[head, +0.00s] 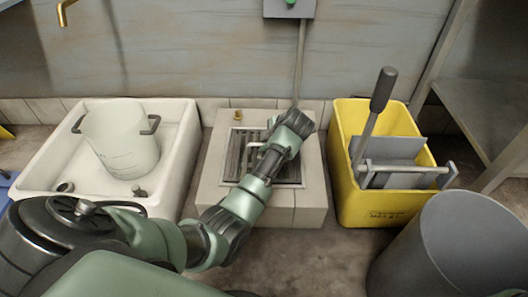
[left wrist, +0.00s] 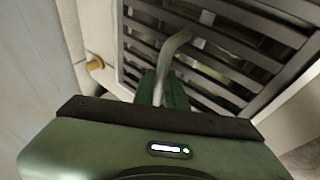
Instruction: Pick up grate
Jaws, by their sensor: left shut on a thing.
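The grate (head: 238,160) is a dark, slatted metal square in the top of a pale tiled block (head: 300,205), in the middle of the head view. My left gripper (head: 268,150) is over the grate, and my arm hides part of its right side. In the left wrist view, the grate's bars (left wrist: 235,52) fill the upper right. A curved pale metal handle (left wrist: 178,45) rises from the grate, and my left gripper (left wrist: 168,92) is shut on it. I cannot tell whether the grate is raised off its seat. My right gripper is not in view.
A white basin (head: 180,140) with a pale pot (head: 122,140) stands left of the block. A yellow mop bucket (head: 375,208) with an upright lever is close on the right. A grey bin (head: 450,250) stands front right. A brass fitting (head: 238,117) is behind the grate.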

